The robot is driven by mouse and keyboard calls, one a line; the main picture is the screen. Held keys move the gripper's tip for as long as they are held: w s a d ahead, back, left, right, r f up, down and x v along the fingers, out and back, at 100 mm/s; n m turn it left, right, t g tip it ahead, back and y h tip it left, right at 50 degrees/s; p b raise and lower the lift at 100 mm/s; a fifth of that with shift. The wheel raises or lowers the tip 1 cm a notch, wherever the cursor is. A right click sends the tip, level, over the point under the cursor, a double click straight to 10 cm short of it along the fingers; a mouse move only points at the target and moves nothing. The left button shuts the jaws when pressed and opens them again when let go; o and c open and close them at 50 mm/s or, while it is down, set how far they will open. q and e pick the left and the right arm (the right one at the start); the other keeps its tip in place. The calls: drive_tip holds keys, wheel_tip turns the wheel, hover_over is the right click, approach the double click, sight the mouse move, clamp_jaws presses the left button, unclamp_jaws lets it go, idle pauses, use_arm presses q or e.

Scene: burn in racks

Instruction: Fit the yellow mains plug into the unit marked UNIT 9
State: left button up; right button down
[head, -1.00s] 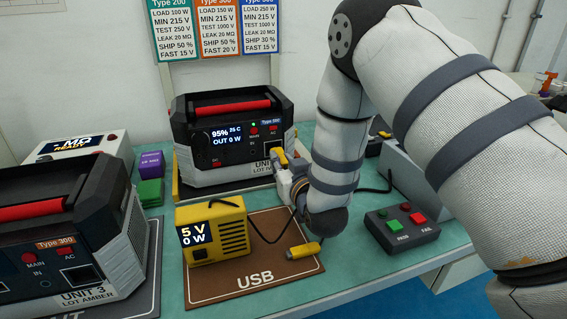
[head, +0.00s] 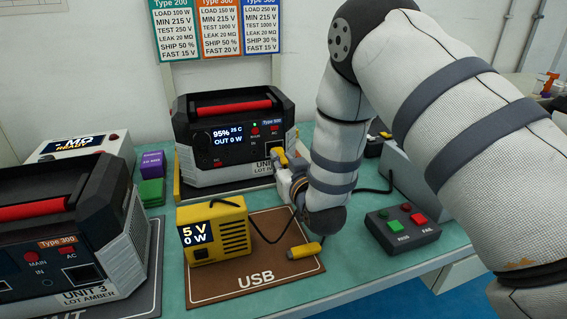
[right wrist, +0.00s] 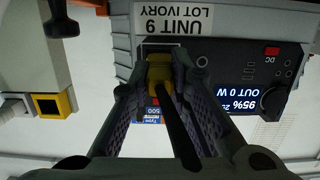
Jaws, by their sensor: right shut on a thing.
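The unit marked UNIT 9 (head: 235,170), a dark and grey power station with a red handle, stands at the back of the bench. Its screen reads 95% and OUT 0 W. In the right wrist view its UNIT 9 label (right wrist: 172,20) appears upside down above the socket. My right gripper (head: 284,164) is shut on the yellow mains plug (head: 278,155) at the unit's front right. In the right wrist view the plug (right wrist: 160,72) is lined up at the dark socket opening; I cannot tell how deep it sits. My left gripper is not in view.
A yellow USB load box (head: 212,228) and a yellow USB connector (head: 304,250) lie on the brown mat (head: 250,287). UNIT 3 (head: 70,235) stands at the left. A button box (head: 402,228) and a grey box (head: 412,180) stand to the right of my gripper.

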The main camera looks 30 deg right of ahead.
drive_tip(key=shift+x, duration=1.25)
drive_tip(key=c, duration=1.4)
unclamp_jaws()
drive_tip(key=shift+w+r, duration=0.1)
drive_tip(key=shift+r, duration=0.05)
drive_tip(key=v, duration=1.2)
drive_tip(key=shift+r, duration=0.15)
